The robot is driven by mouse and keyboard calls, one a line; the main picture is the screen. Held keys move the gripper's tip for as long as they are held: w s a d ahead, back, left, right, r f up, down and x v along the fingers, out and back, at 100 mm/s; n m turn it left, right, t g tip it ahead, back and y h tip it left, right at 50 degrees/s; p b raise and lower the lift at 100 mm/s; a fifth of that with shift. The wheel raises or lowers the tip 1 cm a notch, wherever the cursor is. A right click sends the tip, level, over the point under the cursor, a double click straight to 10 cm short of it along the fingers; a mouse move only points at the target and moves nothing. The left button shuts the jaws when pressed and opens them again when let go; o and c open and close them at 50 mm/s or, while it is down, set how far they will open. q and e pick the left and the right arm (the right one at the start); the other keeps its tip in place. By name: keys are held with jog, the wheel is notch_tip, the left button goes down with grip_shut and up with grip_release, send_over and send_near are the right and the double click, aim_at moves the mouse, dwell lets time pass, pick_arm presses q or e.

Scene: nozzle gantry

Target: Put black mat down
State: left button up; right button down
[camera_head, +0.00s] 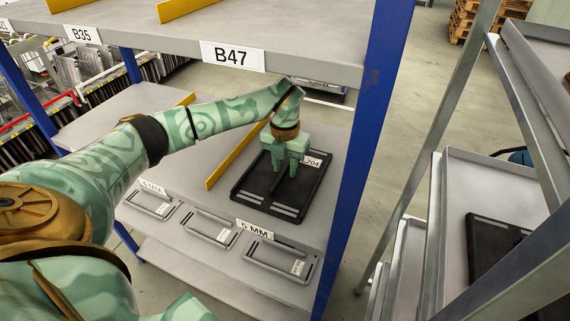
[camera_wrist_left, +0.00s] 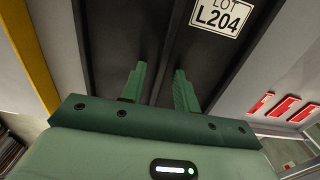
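The black mat (camera_head: 305,187) is a dark rectangular piece with raised edges and a white label reading L204. It lies flat at the right end of the grey shelf (camera_head: 335,150), by the blue post. The mat also fills much of the left wrist view (camera_wrist_left: 110,50). My left gripper (camera_head: 279,172) points down over the middle of the mat. In the left wrist view its two fingers (camera_wrist_left: 160,90) stand apart with dark mat surface showing between them. I cannot tell whether the fingertips touch the mat. My right gripper is not in view.
A yellow divider (camera_head: 237,156) stands left of the mat. Smaller labelled trays (camera_head: 210,228) line the shelf front. An upper shelf (camera_head: 290,60) marked B47 and a blue post (camera_head: 365,150) bound the space. A grey rack at right holds another black mat (camera_head: 490,250).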

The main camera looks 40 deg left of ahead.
aim_at(285, 168)
pick_arm(q)
jog(key=shift+r+p, duration=1)
jog(key=shift+r, duration=2.9)
